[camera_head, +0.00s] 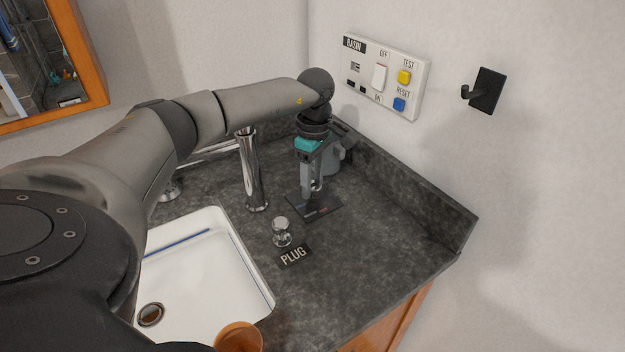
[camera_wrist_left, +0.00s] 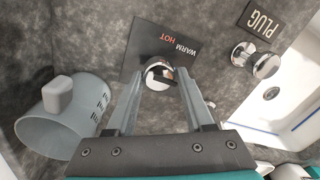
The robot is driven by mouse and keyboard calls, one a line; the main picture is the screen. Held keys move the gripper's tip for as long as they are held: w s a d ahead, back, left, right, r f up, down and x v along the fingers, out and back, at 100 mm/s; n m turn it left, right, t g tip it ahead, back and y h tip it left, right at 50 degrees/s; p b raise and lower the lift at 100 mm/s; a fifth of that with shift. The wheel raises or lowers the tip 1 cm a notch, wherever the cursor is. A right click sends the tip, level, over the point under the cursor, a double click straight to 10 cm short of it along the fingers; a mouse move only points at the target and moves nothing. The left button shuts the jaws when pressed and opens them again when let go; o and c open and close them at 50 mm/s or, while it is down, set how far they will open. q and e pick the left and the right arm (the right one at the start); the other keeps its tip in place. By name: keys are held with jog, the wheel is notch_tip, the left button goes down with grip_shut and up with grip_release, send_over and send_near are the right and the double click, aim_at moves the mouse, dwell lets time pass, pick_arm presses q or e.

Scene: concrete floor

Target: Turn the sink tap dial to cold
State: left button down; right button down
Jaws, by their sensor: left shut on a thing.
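The tap dial (camera_wrist_left: 158,73) is a small chrome knob on a dark plate (camera_wrist_left: 146,45) marked WARM and HOT in the left wrist view. The rest of the plate's marking is hidden by the knob and my fingers. My left gripper (camera_head: 311,196) points down over the plate (camera_head: 325,209) in the head view, and its fingers are shut on the dial. The chrome tap spout (camera_head: 251,170) stands left of the plate, beside the white sink (camera_head: 205,265). My right gripper is not in view.
A chrome plug knob (camera_head: 281,233) with a PLUG label (camera_head: 294,255) stands close to the dial. A grey-blue cup (camera_wrist_left: 62,122) stands beside my fingers. An orange cup (camera_head: 239,337) is at the bottom edge. The wall panel (camera_head: 386,75) and black hook (camera_head: 485,92) are behind.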

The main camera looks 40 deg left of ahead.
aim_at(315, 183)
pick_arm(q)
jog(key=shift+w+a+r, duration=0.1)
jog(key=shift+w+r, duration=0.1)
jog(key=shift+r, duration=0.05)
jog(key=c, duration=0.7)
grip_release()
jog(key=o, duration=0.4)
jog(key=shift+s+f, duration=0.1)
jog(key=shift+f, duration=0.1)
jog(key=shift+c, duration=0.2)
jog(key=shift+r, duration=0.1)
notch_tip(315, 183, up, 15)
jog(key=p, duration=0.1)
jog(key=shift+w+p, duration=0.25)
jog(key=shift+p, duration=0.15)
